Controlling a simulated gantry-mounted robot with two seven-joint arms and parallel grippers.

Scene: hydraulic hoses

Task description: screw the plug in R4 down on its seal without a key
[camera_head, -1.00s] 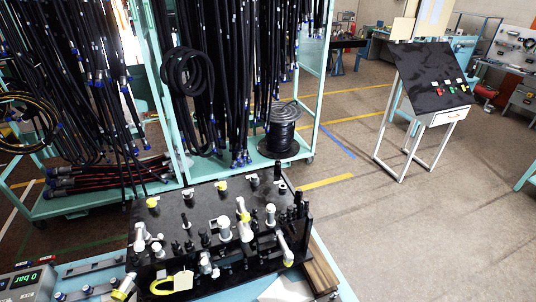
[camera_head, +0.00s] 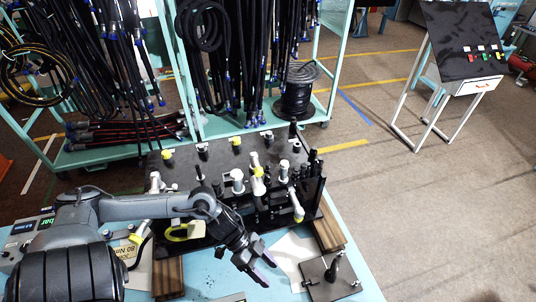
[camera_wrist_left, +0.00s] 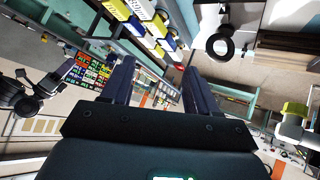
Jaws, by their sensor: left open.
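A black rack (camera_head: 200,160) stands on the light blue bench with several upright fittings, some silver-white and some with yellow caps. I cannot read any R4 mark, so I cannot tell which fitting is the plug in R4. My left gripper (camera_head: 262,270) is open and empty, its fingers pointing down and right in front of the rack. In the left wrist view its two fingers (camera_wrist_left: 158,75) stand apart with nothing between them. A silver fitting with a yellow cap (camera_wrist_left: 294,112) shows at the right of that view. My right gripper is not in view.
A black plate with an upright black post (camera_head: 336,268) lies right of my left gripper, beside a white sheet (camera_head: 291,252). A wooden block (camera_head: 328,232) is by the rack's right end. A digital gauge box (camera_head: 35,228) stands at left. Hose racks stand behind.

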